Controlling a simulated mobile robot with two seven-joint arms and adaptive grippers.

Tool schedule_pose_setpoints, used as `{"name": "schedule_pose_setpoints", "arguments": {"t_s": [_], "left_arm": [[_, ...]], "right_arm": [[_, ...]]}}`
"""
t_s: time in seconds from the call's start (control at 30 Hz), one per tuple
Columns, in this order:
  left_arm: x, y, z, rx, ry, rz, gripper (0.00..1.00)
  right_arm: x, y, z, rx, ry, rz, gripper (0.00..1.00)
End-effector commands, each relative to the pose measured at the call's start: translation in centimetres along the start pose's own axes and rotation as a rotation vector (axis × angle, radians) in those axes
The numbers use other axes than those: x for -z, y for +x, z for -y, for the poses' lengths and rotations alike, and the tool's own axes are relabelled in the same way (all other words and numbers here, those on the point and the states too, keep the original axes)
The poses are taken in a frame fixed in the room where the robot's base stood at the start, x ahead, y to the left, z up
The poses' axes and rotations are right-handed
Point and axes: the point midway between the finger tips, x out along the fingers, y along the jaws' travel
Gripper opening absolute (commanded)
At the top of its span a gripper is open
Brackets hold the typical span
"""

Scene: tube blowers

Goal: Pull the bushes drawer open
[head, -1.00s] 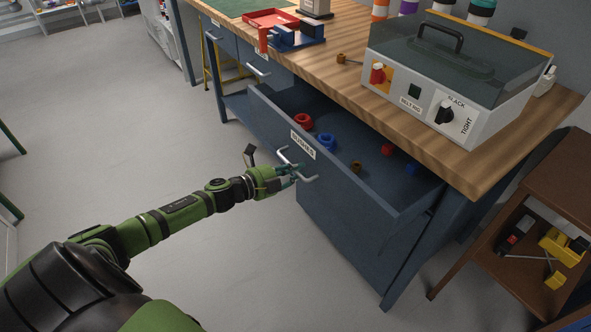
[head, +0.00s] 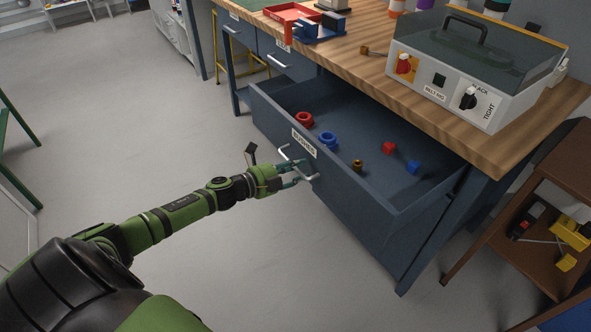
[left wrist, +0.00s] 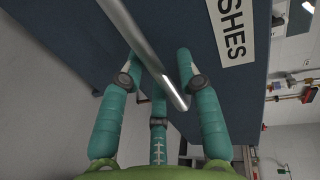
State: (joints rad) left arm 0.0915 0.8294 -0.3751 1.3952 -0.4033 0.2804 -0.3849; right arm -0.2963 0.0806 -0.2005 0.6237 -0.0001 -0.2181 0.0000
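The bushes drawer (head: 375,204) is a dark blue drawer under the workbench, standing well open. Its front carries a white label (head: 304,143), partly covered, ending in "SHES" in the left wrist view (left wrist: 232,30). A silver bar handle (head: 284,152) sits on the front below the label. My left gripper (head: 290,175) is at this handle. In the left wrist view its green fingers (left wrist: 158,62) close around the bar (left wrist: 150,52). Inside lie a red ring (head: 304,119), a blue ring (head: 328,140), and small brown (head: 357,165), red (head: 389,148) and blue (head: 413,167) pieces. My right gripper is not in view.
The wooden benchtop (head: 375,84) carries a belt rig box (head: 470,75) and a red tray (head: 295,17). Another drawer (head: 290,67) farther left is shut. A brown shelf (head: 530,225) stands at the right. The grey floor on the left is open.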

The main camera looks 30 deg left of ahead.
Motion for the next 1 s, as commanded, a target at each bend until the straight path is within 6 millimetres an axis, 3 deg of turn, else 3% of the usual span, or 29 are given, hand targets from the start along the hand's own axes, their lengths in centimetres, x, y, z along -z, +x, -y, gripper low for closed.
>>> {"name": "schedule_pose_setpoints", "arguments": {"t_s": [0.43, 1.0], "left_arm": [[0.0, -0.7, -0.1, -0.001, -0.001, 0.000, 0.43], [0.1, -9.6, -0.1, -0.003, -0.002, -0.001, 0.43]], "right_arm": [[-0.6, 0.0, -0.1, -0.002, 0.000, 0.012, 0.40], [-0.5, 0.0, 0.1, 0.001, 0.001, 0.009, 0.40]]}}
